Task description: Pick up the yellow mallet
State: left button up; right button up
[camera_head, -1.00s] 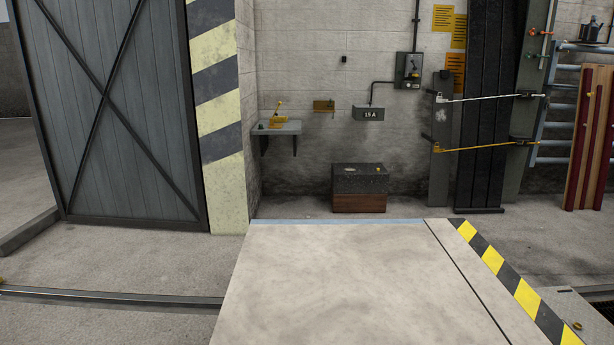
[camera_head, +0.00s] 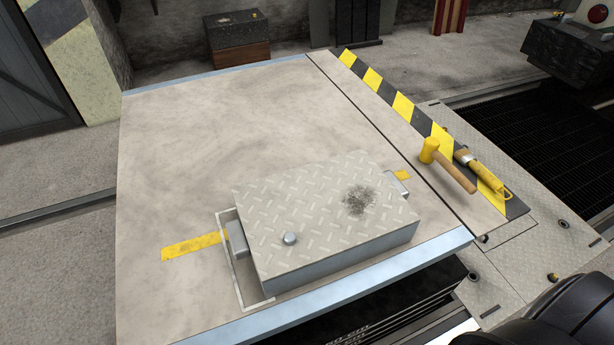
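The yellow mallet (camera_head: 430,151) lies at the right side of the pale platform, near the striped edge. Its head is yellow and its wooden handle (camera_head: 456,179) points toward the lower right. It lies close beside a yellow-handled brush (camera_head: 483,175); I cannot tell whether they touch. A black rounded part of my own body shows at the bottom right corner. Neither gripper's fingers show in the head view.
A tread-plate lid (camera_head: 320,215) with a knob (camera_head: 290,238) sits on the platform (camera_head: 200,130), left of the mallet. A dark grated pit (camera_head: 530,130) lies beyond the yellow-black striped edge (camera_head: 403,104). A dark box (camera_head: 237,30) stands at the back.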

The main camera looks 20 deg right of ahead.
aim_at(430, 152)
jog(key=z, duration=1.65)
jog(key=u, duration=1.1)
jog(key=l+u, duration=0.2)
jog(key=l, duration=0.8)
